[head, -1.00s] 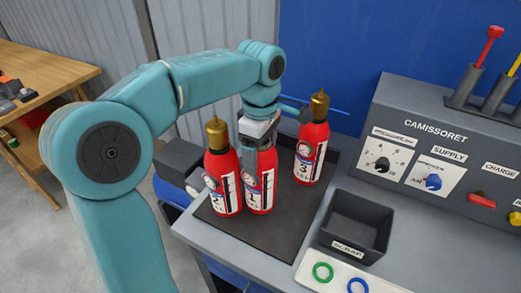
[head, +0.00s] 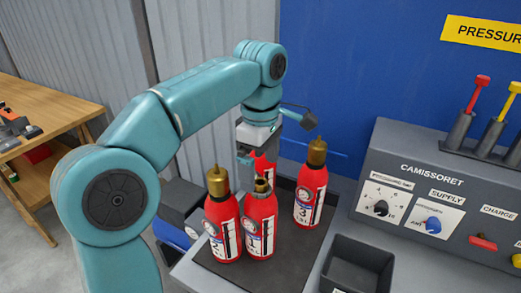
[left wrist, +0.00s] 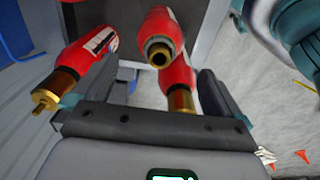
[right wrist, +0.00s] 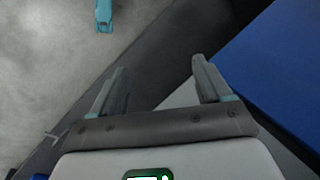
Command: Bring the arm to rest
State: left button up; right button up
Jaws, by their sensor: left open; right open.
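Three red extinguishers stand upright on a dark mat (head: 290,253). Extinguisher 1 (head: 260,222) has an open neck without a gold top. Extinguisher 2 (head: 222,228) and extinguisher 3 (head: 310,200) have gold tops. My left gripper (head: 256,160) is open above and behind extinguisher 1, fingers pointing down. In the left wrist view the open neck of extinguisher 1 (left wrist: 160,52) shows beyond the spread jaws, apart from them. A red patch by the left fingers is unclear. My right gripper (right wrist: 160,80) is open and empty in the right wrist view.
A dark bin (head: 357,268) stands right of the mat. A grey control panel (head: 440,200) with knobs and levers is at the right, before a blue wall (head: 370,60). A wooden workbench (head: 45,120) is at the far left. Floor shows below my right gripper.

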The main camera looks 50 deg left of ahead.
pick_arm(q)
jog(key=shift+r, duration=1.3)
